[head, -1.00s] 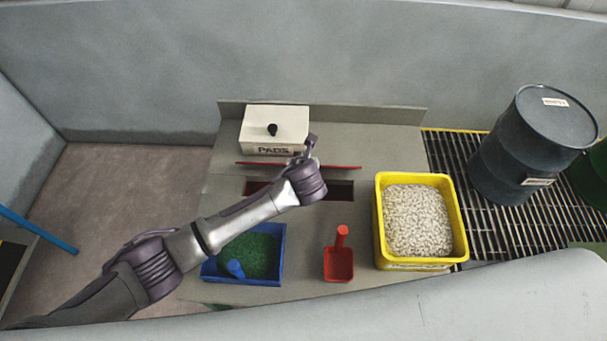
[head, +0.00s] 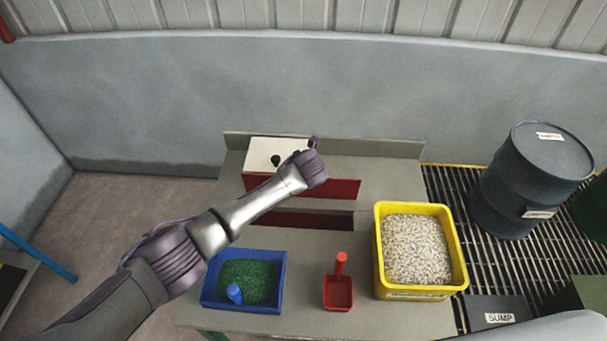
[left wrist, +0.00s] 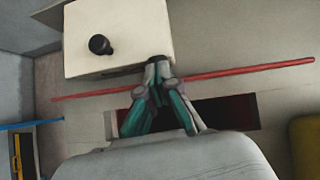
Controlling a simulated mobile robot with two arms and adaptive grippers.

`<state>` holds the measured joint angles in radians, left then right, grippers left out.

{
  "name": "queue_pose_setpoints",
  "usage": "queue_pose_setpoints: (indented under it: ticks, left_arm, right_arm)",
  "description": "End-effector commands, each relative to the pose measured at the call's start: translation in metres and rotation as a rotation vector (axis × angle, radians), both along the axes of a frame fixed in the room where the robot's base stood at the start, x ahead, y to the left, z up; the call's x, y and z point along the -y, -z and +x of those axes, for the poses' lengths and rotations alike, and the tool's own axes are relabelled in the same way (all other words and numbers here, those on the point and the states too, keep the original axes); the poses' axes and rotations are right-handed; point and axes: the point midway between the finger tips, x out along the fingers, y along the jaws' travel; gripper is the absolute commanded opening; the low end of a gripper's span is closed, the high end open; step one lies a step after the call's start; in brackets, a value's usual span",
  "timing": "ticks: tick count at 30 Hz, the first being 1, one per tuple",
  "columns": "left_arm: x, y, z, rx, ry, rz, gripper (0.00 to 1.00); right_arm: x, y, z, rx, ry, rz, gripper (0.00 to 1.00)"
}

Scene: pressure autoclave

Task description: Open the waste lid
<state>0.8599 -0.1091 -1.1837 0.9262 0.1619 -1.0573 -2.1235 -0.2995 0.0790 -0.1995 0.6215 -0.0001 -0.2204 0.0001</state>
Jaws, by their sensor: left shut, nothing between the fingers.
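The red waste lid (head: 340,188) stands up at the back edge of a dark rectangular opening (head: 310,220) in the grey bench. In the left wrist view the lid (left wrist: 240,75) shows edge-on as a thin red line, with the opening (left wrist: 237,110) in front of it. My left gripper (head: 313,145) is at the lid's upper edge in the head view, hiding part of it. In the left wrist view its closed fingers (left wrist: 158,64) reach across the lid line towards the white box. They hold nothing; contact with the lid is unclear. My right gripper is out of view.
A white box (head: 263,151) with a black knob stands behind the lid. On the bench are a blue tray (head: 207,288) of green granules, a red scoop (head: 338,291) and a yellow bin (head: 382,260) of pale pellets. A dark drum (head: 510,180) stands on the grating at right.

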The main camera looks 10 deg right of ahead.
Motion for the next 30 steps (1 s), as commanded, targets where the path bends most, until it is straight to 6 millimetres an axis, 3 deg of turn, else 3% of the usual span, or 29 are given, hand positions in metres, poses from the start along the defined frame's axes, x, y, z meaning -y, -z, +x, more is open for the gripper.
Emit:
queue_pose_setpoints:
  ticks: [1, 14, 20, 30]
  left_arm:
    - [-0.009, 0.013, -0.001, -0.015, -0.013, 0.013, 0.0]
    - [-0.007, 0.007, -0.002, -0.01, -0.009, 0.009, 0.0]
    - [-0.006, -0.011, -0.015, -0.007, -0.006, 0.008, 0.0]
    - [-0.009, -0.06, -0.057, -0.007, -0.007, 0.009, 0.0]
  right_arm:
    - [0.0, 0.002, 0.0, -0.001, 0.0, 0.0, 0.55]
    - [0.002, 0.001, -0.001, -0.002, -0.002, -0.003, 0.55]
    - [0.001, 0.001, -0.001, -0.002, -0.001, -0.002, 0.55]
    - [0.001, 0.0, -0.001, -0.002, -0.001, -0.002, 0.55]
